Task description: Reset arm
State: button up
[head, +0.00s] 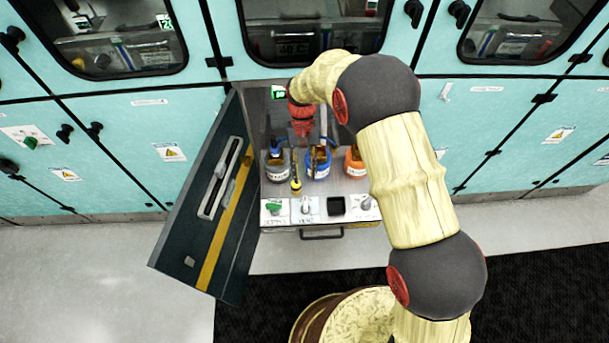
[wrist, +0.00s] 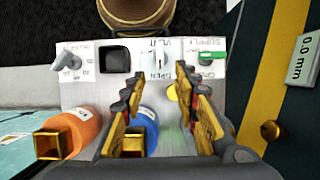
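My arm reaches over the open bay in the head view, and my gripper (head: 302,126) hangs above the row of bottles. In the wrist view my gripper (wrist: 157,100) has its two fingers apart, with no object seen held between them. A blue bottle (head: 318,168) with a brownish-yellow top stands below it; in the wrist view the blue bottle (wrist: 147,118) is partly hidden by the left finger. An orange bottle (head: 354,163) stands to its right and a dark bottle (head: 276,168) to its left.
A dark door (head: 206,205) with a yellow stripe stands open at the left. A panel in front of the bottles carries a green knob (head: 273,207), a black square recess (head: 336,206) and grey switches. A small yellow-and-black item (head: 296,185) stands between the bottles. Teal cabinets line the back.

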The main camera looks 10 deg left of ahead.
dwell(0.4)
jog(key=s+d+r+m+t, duration=0.1)
jog(key=s+d+r+t, duration=0.2)
jog(key=s+d+r, duration=0.3)
jog(key=s+d+r+m+t, duration=0.1)
jog(key=s+d+r+t, duration=0.2)
jog(key=s+d+r, duration=0.4)
jog(key=s+d+r+t+y, duration=0.1)
jog(key=s+d+r+t, duration=0.3)
jog(key=d+r, duration=1.1)
notch_tip(320, 180, up, 5)
jog(key=s, duration=0.2)
jog(key=shift+s+d+m, duration=0.15)
jog(key=shift+s+m, duration=0.25)
